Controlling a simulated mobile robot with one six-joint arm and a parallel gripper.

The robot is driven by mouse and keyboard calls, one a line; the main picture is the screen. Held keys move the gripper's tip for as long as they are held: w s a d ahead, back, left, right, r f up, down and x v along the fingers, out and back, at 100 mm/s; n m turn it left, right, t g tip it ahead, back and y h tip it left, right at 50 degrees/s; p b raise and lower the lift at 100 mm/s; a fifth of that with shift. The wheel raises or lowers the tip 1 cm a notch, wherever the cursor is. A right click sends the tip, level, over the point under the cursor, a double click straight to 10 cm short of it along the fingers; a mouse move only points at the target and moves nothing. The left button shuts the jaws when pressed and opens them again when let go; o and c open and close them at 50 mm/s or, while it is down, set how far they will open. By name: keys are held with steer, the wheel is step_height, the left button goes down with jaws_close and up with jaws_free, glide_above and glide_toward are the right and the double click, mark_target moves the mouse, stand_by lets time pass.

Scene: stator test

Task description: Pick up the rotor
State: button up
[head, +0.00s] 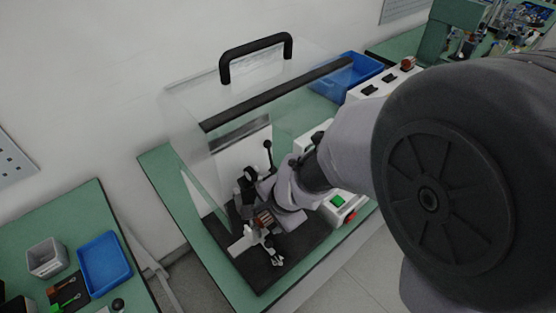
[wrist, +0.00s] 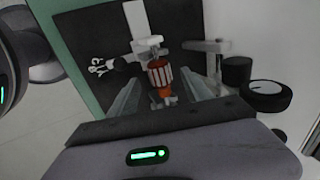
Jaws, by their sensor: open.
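The rotor (wrist: 160,76) shows in the wrist view as a ribbed cylinder with copper-red and pale bands and a shaft at its far end. It sits in a fixture with white and metal parts on a black base plate. My gripper (wrist: 166,88) is open, with one finger on each side of the rotor; I cannot tell whether they touch it. In the head view the rotor (head: 264,218) is small and partly hidden by my wrist, above the black plate. The near end of the rotor is close to my gripper's body.
A clear cover with a black handle (head: 256,50) stands over the back of the green bench (head: 158,165). A black round knob (wrist: 266,95) is right of my gripper. A control box with a green button (head: 338,200) is beside my arm.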

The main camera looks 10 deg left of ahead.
steer(key=shift+x, duration=1)
steer(key=shift+r, duration=0.2)
jaws_close()
steer(key=shift+r, duration=0.1)
